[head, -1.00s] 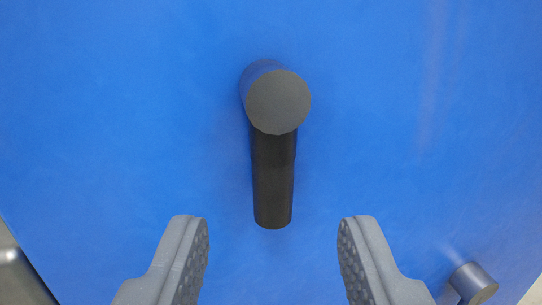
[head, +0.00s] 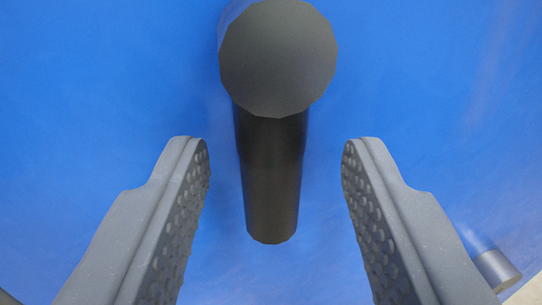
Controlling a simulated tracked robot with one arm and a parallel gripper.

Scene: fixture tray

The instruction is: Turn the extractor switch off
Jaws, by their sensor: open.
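A dark grey switch handle (head: 272,180) stands out from a blue panel in the head view. It has a round knob-like end (head: 278,58) at the top, and its bar runs down the picture from there. I take it to be the extractor switch; no label shows. My gripper (head: 276,160) is open, with one grey finger on each side of the lower bar. Blue gaps show between the bar and both fingers, so neither appears to touch it.
The blue panel (head: 100,80) fills most of the view and is bare around the handle. A small grey cylinder (head: 497,268) sticks out at the lower right, close beside the right finger in the picture.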

